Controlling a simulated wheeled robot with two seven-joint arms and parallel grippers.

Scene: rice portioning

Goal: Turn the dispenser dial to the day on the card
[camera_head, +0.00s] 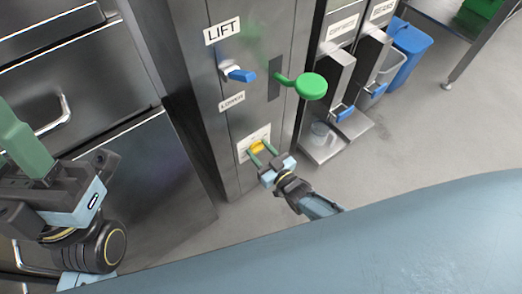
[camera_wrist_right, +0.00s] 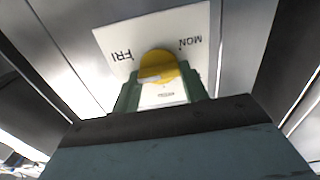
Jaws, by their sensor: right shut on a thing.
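The yellow dial (camera_head: 257,146) sits on a white plate (camera_head: 243,152) low on the steel dispenser front (camera_head: 213,131). My right gripper (camera_head: 262,152) has its green fingers on either side of the dial, shut on it. In the right wrist view the dial (camera_wrist_right: 158,66) shows between the fingers, with a pale pointer mark on its lower left. The plate (camera_wrist_right: 118,38) reads FRI at left and MON at right, upside down; smaller text below is unreadable. My left gripper (camera_head: 22,142) is at the left edge, away from the dispenser; its opening is unclear. I cannot make out a separate day card.
Above the dial are a blue lever (camera_head: 240,75) between LIFT and LOWER labels and a green round-ended handle (camera_head: 311,86). A blue bin (camera_head: 408,45) is behind. Steel drawers (camera_head: 75,70) are left.

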